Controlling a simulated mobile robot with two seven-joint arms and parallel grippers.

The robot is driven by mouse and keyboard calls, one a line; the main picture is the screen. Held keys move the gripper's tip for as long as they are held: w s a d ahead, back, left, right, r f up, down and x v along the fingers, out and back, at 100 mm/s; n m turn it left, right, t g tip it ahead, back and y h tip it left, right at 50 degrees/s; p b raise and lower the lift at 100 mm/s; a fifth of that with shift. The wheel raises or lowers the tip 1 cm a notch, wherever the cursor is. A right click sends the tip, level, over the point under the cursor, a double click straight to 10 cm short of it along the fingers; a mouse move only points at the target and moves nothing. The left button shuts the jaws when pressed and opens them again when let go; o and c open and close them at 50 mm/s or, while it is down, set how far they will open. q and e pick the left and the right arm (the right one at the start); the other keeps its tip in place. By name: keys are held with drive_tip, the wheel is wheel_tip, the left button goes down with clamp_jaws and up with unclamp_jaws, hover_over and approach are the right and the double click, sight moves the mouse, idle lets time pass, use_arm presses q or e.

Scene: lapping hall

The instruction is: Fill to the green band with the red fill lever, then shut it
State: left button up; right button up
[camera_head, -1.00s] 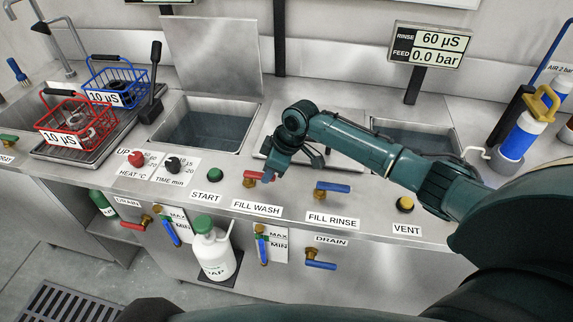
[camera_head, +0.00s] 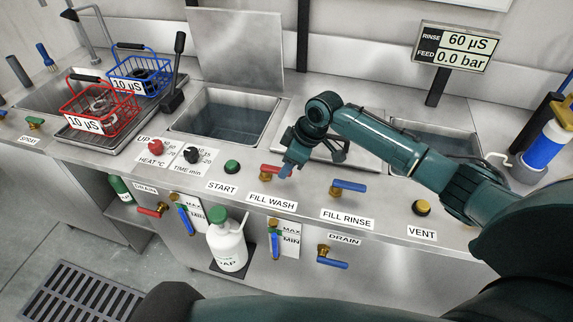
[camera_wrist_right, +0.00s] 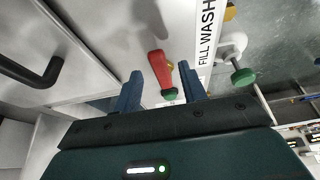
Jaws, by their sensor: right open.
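The red fill lever (camera_head: 271,169) stands on the counter front above the FILL WASH label (camera_head: 272,201). It points left in the head view. My right gripper (camera_head: 286,172) is right at it. In the right wrist view the red lever (camera_wrist_right: 161,72) lies between the two blue fingers of my open gripper (camera_wrist_right: 161,85), with gaps at both sides. My left gripper is out of view.
A blue FILL RINSE lever (camera_head: 348,186) is right of the red one. Below are a red drain lever (camera_head: 150,211), a blue drain lever (camera_head: 331,264) and a soap bottle (camera_head: 228,245). An open tank (camera_head: 220,118) and red (camera_head: 100,110) and blue baskets (camera_head: 140,80) stand behind.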

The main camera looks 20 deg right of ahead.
drive_tip(key=v, duration=1.1)
drive_tip(key=shift+d+r, duration=0.2)
drive_tip(key=shift+r, duration=0.1)
drive_tip(key=shift+s, duration=0.1)
drive_tip(key=s+a+f+m, duration=0.2)
drive_tip(key=s+a+f, duration=0.7)
drive_tip(key=s+f, duration=0.4)
drive_tip(key=s+d+m+h, duration=0.2)
drive_tip(key=s+d+m, duration=0.1)
drive_tip(key=s, duration=0.4)
drive_tip(key=s+d+m+h, duration=0.1)
drive_tip(key=s+d+m, duration=0.2)
drive_tip(key=s, duration=0.5)
drive_tip(key=w+a+f+t+y, duration=0.3)
drive_tip(key=w+a+f+t, duration=0.3)
drive_tip(key=t, duration=0.1)
drive_tip(key=shift+w+a+f+n+t, duration=0.2)
drive_tip(key=shift+w+a+n+t, duration=0.1)
drive_tip(key=shift+a+t, duration=0.1)
drive_tip(key=shift+s, duration=0.1)
